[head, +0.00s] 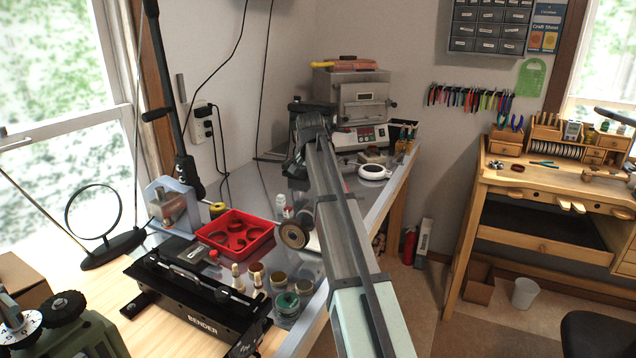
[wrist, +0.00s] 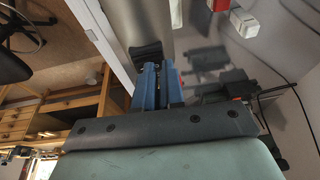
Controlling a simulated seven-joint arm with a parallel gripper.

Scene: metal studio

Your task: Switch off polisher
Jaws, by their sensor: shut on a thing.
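My arm reaches from the lower right over the metal-topped bench in the head view. My gripper (wrist: 160,66) shows in the wrist view as two blue fingers close together. They are shut at a dark ridged part (wrist: 146,52) by their tips. What exactly lies between them is hidden. A brown round wheel (head: 293,235), which looks like the polisher's wheel, stands just left of my arm in the head view. The body behind it is mostly covered by my arm. No switch can be made out clearly.
A red tray (head: 236,254), small jars (head: 288,304) and a black bender (head: 200,312) crowd the bench left of my arm. A small furnace (head: 352,98) stands at the back. A dark device (wrist: 232,88) with a cable lies right of the fingers in the wrist view.

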